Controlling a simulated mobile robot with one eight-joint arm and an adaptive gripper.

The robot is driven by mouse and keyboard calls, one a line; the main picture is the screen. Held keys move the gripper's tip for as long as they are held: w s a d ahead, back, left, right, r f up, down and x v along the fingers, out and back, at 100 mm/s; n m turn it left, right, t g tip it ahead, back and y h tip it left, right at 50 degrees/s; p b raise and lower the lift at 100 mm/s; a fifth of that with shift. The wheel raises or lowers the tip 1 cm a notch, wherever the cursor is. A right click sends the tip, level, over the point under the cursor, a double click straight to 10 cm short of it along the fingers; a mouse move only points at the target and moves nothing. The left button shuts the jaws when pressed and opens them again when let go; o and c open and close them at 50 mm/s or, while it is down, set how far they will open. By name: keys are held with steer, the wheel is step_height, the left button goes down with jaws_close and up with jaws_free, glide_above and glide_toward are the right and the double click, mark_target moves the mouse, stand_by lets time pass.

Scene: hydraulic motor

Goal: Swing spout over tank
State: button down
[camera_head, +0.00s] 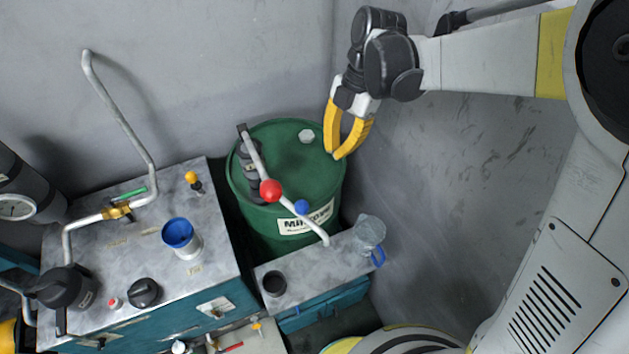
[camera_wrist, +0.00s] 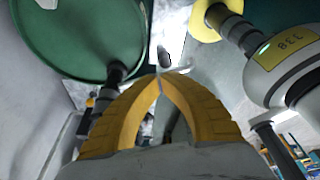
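The green drum (camera_head: 335,180) stands behind the small bench, with a dark hand pump (camera_head: 250,165) on its lid. A thin grey spout (camera_head: 318,232) runs from the pump area past a red ball (camera_head: 270,190) and a blue knob (camera_head: 302,207), its end above the small bench. The motor unit's grey top (camera_head: 225,265), possibly the tank, carries a blue funnel (camera_head: 178,233) at left. My gripper (camera_head: 333,154) hangs by the drum's upper right rim, apart from the spout. In the wrist view its yellow fingertips (camera_wrist: 160,78) meet with nothing seen between them; the drum's green lid (camera_wrist: 75,35) is upper left.
A clear jug with a blue handle (camera_head: 370,235) and a dark cup (camera_head: 273,283) stand on the small bench. A tall bent pipe (camera_head: 122,120) rises from the motor unit. Grey walls stand close behind and right of the drum.

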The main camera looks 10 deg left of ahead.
steer(key=b, duration=0.1)
glide_toward(292, 206)
steer(key=d+f, duration=0.4)
steer(key=shift+s+a+f, duration=0.3)
steer(key=shift+s+a, duration=0.05)
steer(key=s+a+m+b, duration=0.2)
steer(key=s+a+m, duration=0.1)
steer(key=s, duration=0.3)
steer(key=shift+a+t+y, duration=0.3)
steer(key=shift+a, duration=0.15)
